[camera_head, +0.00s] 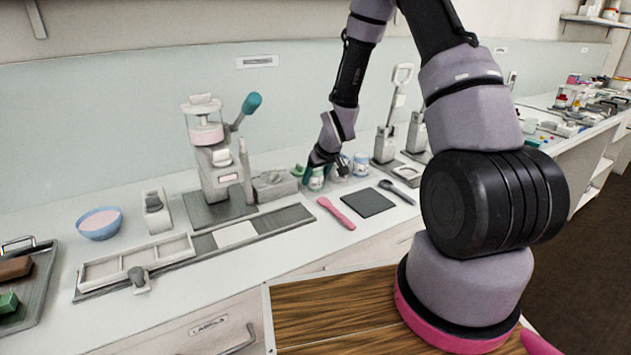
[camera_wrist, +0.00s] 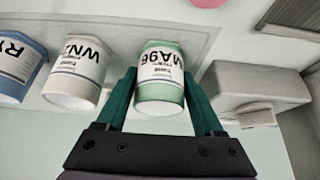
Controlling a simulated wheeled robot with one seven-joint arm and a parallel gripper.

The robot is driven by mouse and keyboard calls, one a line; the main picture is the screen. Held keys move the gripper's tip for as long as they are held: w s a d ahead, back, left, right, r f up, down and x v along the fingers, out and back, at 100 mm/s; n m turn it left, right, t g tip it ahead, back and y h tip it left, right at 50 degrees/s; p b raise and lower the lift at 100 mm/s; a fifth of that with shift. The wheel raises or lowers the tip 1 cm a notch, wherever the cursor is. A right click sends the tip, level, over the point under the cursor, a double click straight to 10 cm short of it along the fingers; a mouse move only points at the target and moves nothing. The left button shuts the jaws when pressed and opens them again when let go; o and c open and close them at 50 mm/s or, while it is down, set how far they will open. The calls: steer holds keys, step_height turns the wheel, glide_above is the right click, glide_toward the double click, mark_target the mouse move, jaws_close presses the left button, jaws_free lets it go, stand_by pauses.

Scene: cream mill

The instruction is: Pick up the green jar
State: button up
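The green jar (camera_wrist: 160,95) stands between the two green fingers of my gripper (camera_wrist: 160,74) in the wrist view. It has a white label reading "MA96". The fingers are open, one on each side of the jar, with a narrow gap seeming to show on both sides. In the head view my gripper (camera_head: 318,170) is low at the counter's back, and the green jar (camera_head: 316,181) shows partly beside its fingers.
A white jar (camera_wrist: 77,75) and a blue jar (camera_wrist: 18,65) stand left of the green jar in the wrist view. A grey block (camera_wrist: 258,90) is close to the right finger. A pink spatula (camera_head: 336,213) and a dark mat (camera_head: 367,202) lie in front.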

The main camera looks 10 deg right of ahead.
steer(key=c, duration=0.7)
step_height(320, 180, up, 10)
stand_by(0.4)
